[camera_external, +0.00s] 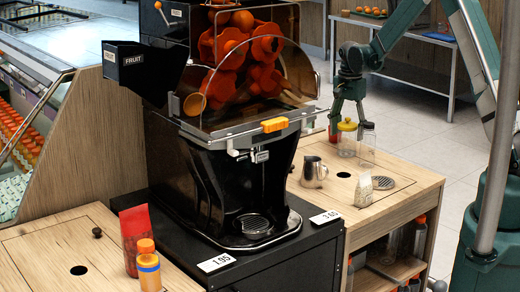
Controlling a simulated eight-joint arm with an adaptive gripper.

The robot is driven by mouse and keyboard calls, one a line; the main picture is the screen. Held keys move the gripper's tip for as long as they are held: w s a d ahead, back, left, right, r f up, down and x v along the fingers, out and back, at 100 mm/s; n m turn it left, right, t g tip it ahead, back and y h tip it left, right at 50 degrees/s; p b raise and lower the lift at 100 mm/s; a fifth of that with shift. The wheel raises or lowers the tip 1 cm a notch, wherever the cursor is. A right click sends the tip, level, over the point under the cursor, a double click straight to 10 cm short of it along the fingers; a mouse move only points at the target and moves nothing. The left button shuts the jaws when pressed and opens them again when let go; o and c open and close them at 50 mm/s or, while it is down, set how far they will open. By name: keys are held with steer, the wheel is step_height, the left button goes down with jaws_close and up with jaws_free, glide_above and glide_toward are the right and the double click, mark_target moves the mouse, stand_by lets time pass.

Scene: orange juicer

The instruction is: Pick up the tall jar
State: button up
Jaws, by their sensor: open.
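Two clear jars stand side by side on the right wooden counter: a jar with a yellow lid (347,138), and a slimmer jar with a dark lid (366,147) just to its right. The dark-lidded one looks like the tall jar, though their heights are close in this view. My gripper (348,119) points down just above the jars, its green fingers apart. The fingers are around or near the yellow lid in the picture; I cannot tell the exact depth or whether they touch it.
The large black orange juicer (225,150) rises close on the left. The counter's right end is clear.

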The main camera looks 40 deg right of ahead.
mark_target(347, 144)
steer(key=shift+a+f+b, duration=0.1)
steer(key=shift+f+b, duration=0.75)
steer(key=shift+f, duration=1.75)
steer(key=c, duration=1.1)
